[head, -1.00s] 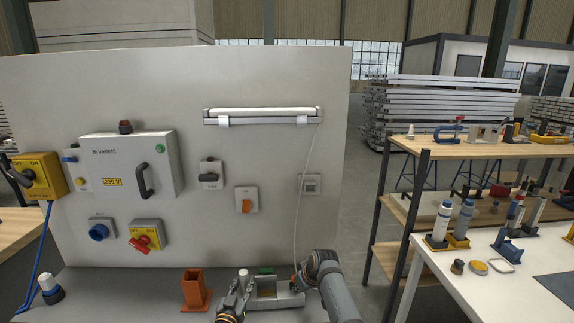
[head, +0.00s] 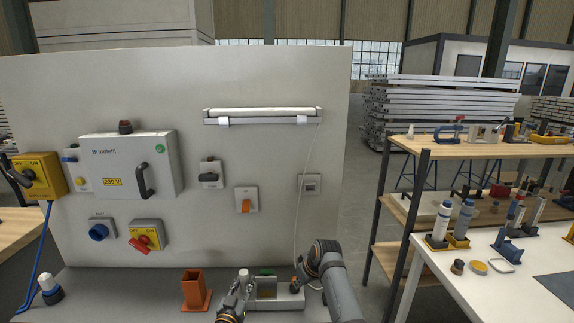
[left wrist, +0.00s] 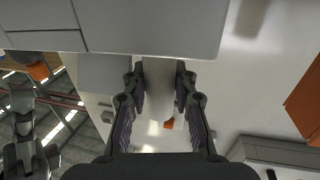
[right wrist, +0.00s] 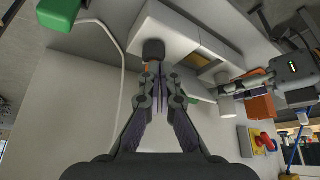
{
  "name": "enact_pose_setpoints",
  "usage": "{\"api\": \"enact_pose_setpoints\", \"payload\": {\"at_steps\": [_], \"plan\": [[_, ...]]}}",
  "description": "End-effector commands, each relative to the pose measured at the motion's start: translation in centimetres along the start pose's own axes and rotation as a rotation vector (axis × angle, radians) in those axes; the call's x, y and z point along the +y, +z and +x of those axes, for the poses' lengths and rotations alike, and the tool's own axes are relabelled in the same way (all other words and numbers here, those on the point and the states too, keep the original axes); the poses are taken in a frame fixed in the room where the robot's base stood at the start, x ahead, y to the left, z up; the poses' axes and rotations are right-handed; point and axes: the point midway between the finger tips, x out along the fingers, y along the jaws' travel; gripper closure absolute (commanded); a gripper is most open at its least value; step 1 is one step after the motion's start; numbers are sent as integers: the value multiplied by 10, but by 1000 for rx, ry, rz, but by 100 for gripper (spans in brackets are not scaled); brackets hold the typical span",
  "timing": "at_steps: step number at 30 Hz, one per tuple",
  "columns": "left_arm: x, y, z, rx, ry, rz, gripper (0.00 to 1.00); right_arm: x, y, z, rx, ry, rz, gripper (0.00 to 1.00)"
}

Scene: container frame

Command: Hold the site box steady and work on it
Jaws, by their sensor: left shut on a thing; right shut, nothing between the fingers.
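The site box (head: 266,303) is a low, light grey box with a tan inset, on the bench in front of the upright panel. My left gripper (left wrist: 160,78) is shut on a pale grey part (left wrist: 157,95) at the box's left side. That gripper shows at the bottom of the head view. My right gripper (right wrist: 160,92) is shut and empty, its tips close to a dark round knob (right wrist: 153,49) at the box's right end. Whether they touch is unclear. The right wrist view also shows the box's pale wall (right wrist: 168,30) and my left gripper.
An orange holder (head: 194,291) stands on the bench left of the box. The panel carries a grey cabinet (head: 128,165), several switches and a lamp (head: 262,115) with a hanging cable. A green block (right wrist: 58,12) shows in the right wrist view. Shelves and a white table stand right.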

Motion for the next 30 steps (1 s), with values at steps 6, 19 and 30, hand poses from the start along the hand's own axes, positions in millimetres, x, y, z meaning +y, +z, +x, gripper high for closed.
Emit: {"api": "enact_pose_setpoints", "payload": {"at_steps": [6,19,30], "plan": [[0,-3,1,5,0,-2,100,0,-10,-19,0,0,1,100],[0,-3,1,5,0,-2,100,20,-13,-28,-1,4,1,100],[0,-3,1,5,0,-2,100,23,-1,-9,-4,-2,2,100]]}}
